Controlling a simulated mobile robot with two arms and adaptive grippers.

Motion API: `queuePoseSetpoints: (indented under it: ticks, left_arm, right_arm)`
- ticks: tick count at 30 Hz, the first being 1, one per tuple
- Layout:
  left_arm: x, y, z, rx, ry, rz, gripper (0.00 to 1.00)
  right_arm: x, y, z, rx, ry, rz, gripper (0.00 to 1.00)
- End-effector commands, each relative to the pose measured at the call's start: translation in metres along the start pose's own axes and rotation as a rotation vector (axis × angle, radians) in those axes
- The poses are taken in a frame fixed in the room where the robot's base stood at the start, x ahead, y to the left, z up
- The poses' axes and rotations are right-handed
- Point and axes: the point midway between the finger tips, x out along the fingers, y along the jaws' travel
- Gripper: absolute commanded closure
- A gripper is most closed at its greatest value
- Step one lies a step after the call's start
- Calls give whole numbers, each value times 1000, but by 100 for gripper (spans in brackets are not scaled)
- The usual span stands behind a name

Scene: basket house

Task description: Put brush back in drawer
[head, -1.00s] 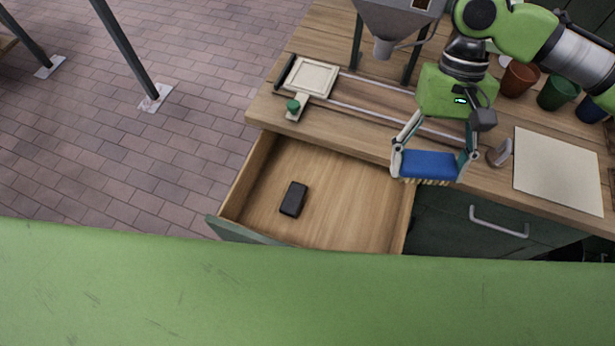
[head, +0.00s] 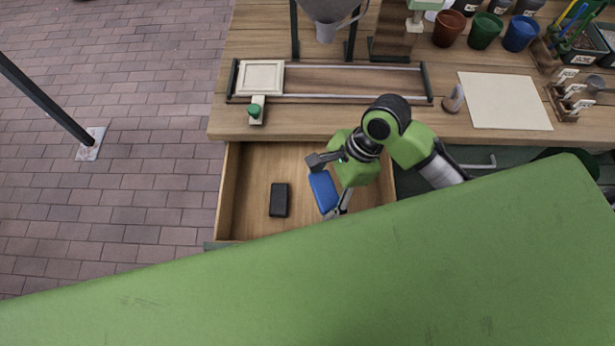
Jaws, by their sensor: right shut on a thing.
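The open wooden drawer (head: 245,205) sticks out from the workbench below the tabletop. The blue brush (head: 323,191) is in my right gripper (head: 325,188), over the right part of the drawer. The gripper is shut on it. The brush's bristles are hidden, and I cannot tell whether it touches the drawer floor. A black box-shaped object (head: 279,200) lies in the drawer to the left of the brush. My left gripper is not in view.
The wooden workbench (head: 350,122) holds a railed slide with a square plate (head: 261,77), a cream board (head: 504,101) and a small handled tool (head: 453,99). Plant pots (head: 485,31) stand at the back. My green body covers the drawer's front edge.

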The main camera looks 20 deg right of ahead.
Motion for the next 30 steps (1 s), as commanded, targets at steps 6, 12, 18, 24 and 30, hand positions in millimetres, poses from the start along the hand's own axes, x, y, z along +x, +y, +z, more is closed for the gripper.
queuePoseSetpoints:
  ticks: [6, 12, 18, 24, 30]
  left_arm:
    - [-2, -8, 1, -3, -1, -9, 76]
    - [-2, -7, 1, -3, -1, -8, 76]
    - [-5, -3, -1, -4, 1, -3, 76]
    - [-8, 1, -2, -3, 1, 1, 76]
    - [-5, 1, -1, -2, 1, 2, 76]
  right_arm:
    - [10, 19, -40, 226, -1, -89, 54]
    - [13, 22, -55, 298, -2, -123, 54]
    - [32, -12, -48, 303, -4, -127, 54]
    - [59, -56, -37, 301, -4, -126, 54]
    - [96, -83, -40, 302, -2, -123, 54]
